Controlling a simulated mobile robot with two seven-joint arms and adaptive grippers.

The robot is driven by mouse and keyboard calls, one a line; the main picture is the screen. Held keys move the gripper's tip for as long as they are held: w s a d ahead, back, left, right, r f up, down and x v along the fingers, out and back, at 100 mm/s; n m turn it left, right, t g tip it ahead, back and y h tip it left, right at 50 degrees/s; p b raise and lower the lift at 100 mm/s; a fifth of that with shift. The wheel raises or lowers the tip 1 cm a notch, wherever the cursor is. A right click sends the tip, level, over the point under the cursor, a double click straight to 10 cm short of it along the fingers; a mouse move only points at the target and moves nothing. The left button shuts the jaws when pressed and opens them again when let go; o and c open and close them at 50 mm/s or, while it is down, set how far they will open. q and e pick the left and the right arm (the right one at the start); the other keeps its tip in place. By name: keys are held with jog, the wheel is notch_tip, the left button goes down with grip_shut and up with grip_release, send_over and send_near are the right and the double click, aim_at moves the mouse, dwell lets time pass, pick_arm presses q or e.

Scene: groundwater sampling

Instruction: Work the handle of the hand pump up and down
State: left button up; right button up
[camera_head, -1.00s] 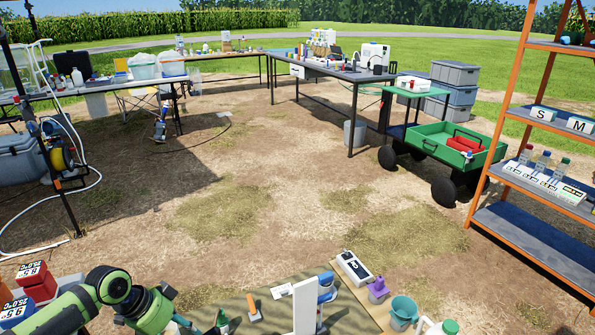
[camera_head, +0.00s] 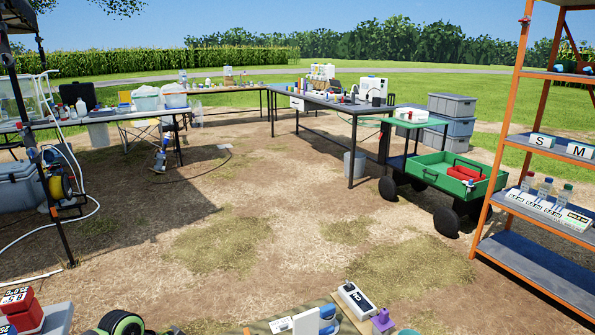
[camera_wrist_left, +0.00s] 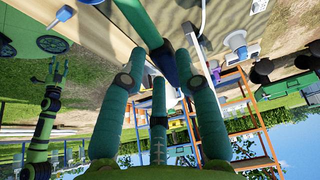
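I cannot pick out the hand pump or its handle for certain. A small blue-grey upright device (camera_head: 159,160) stands on the ground by the left tables in the head view, too small to identify. In the head view only part of my left arm shows at the bottom edge. My right gripper (camera_wrist_left: 60,68) shows at the left of the wrist view, its fingers apart and empty. It is out of the head view.
A near table bears a white-and-black meter (camera_head: 356,299), a blue object (camera_head: 328,316) and a purple object (camera_head: 382,320). A green cart (camera_head: 443,180) and an orange shelf rack (camera_head: 506,130) stand right. Tables line the back. The dirt ground (camera_head: 240,220) between is mostly clear.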

pick_arm(q)
jog(key=shift+w+r+y, duration=0.1)
jog(key=shift+w+y, duration=0.2)
jog(key=shift+w, duration=0.05)
jog(key=f, duration=0.1)
jog(key=f+y, duration=0.1)
jog(key=d+f+g+y, duration=0.1)
jog(key=shift+w+d+p, duration=0.1)
jog(key=shift+w+p, duration=0.3)
jog(key=o, duration=0.9)
jog(key=shift+f, duration=0.1)
